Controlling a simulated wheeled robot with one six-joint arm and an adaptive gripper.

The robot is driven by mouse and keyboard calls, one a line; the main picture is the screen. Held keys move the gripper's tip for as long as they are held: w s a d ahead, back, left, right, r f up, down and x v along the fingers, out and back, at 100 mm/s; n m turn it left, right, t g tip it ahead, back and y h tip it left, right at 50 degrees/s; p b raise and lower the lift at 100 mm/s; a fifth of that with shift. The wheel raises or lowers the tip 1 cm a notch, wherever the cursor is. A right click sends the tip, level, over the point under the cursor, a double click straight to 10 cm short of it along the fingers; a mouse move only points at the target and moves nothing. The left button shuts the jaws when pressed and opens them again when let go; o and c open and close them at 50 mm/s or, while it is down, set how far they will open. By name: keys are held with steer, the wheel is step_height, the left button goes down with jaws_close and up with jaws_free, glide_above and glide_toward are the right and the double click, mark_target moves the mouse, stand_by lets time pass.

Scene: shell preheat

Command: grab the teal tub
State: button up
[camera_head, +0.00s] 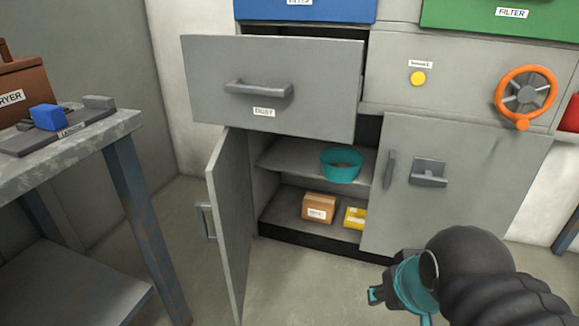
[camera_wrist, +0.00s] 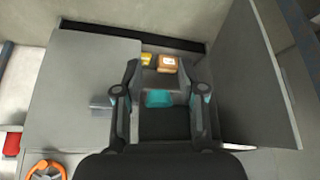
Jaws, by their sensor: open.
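The teal tub (camera_head: 341,165) is a round, open-topped container standing upright on the upper shelf (camera_head: 290,157) of the open lower cabinet. In the wrist view the tub (camera_wrist: 158,98) shows between the two fingers. My gripper (camera_head: 385,288) is in front of the cabinet, to the lower right of the tub in the head view, and apart from it. Its fingers (camera_wrist: 160,70) are spread and hold nothing in the wrist view. The distance from fingers to tub is hard to judge.
A brown box (camera_head: 319,208) and a yellow box (camera_head: 355,217) lie on the cabinet floor. The left door (camera_head: 228,220) stands open; the right door (camera_head: 448,190) is closed. A pulled-out drawer (camera_head: 270,88) overhangs the opening. A workbench (camera_head: 80,140) stands left.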

steer(key=shift+w, duration=0.15)
steer(key=m+t+h, duration=0.1)
steer(key=t+h, duration=0.1)
steer(key=t, duration=0.6)
glide_toward(322, 155)
steer(key=v, duration=0.5)
steer(key=shift+s+d+f, duration=0.1)
steer(key=shift+s, duration=0.4)
steer(key=p+x, duration=0.3)
steer(key=x, duration=1)
steer(key=shift+w, duration=0.4)
jaws_close()
